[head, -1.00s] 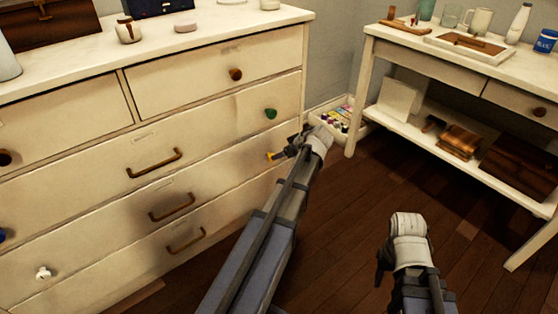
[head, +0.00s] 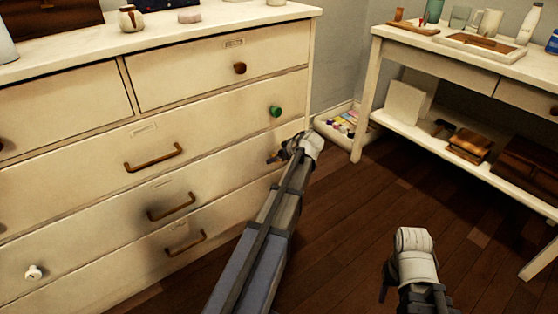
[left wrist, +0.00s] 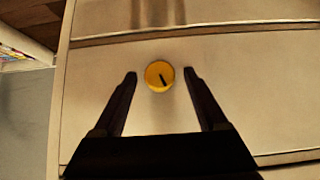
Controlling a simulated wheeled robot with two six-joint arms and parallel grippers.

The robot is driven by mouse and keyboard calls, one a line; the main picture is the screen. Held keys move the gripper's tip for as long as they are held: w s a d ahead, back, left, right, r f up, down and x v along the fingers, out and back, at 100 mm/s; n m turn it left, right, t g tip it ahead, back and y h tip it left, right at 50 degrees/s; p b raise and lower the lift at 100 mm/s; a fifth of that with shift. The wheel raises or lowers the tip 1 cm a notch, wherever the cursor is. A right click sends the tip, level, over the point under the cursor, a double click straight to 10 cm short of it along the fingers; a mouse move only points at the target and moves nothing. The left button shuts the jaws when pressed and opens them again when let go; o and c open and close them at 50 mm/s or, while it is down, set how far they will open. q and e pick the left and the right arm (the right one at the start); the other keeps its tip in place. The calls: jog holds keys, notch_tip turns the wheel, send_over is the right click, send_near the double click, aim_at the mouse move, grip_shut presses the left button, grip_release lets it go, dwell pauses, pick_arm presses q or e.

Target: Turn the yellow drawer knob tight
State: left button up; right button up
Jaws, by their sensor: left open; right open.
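The yellow knob (left wrist: 160,76) is on a cream drawer front, with a dark mark on its face running toward the lower right. My left gripper (left wrist: 159,74) is open, with one dark finger on each side of the knob and a visible gap to each. In the head view my left gripper (head: 283,153) is at the right end of the dresser (head: 215,146), and it mostly hides the knob there. My right gripper (head: 386,278) is open and empty over the floor, away from the dresser; its fingers are small and dark there.
A green knob (head: 275,112) and a brown knob (head: 239,68) are on drawers above. Bar handles (head: 153,159) and a white knob (head: 33,272) are further left. A white side table (head: 440,50) with a loaded shelf stands right. Dark wood floor (head: 335,235) is free between.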

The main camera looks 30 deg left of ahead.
pick_arm(q)
grip_shut()
jog(key=m+g, duration=0.1)
jog(key=m+g+y+b, duration=0.1)
jog(key=g, duration=0.1)
jog(key=shift+w+d+y, duration=0.15)
jog(key=shift+w+y, duration=0.15)
dwell(0.5)
grip_release()
dwell(0.4)
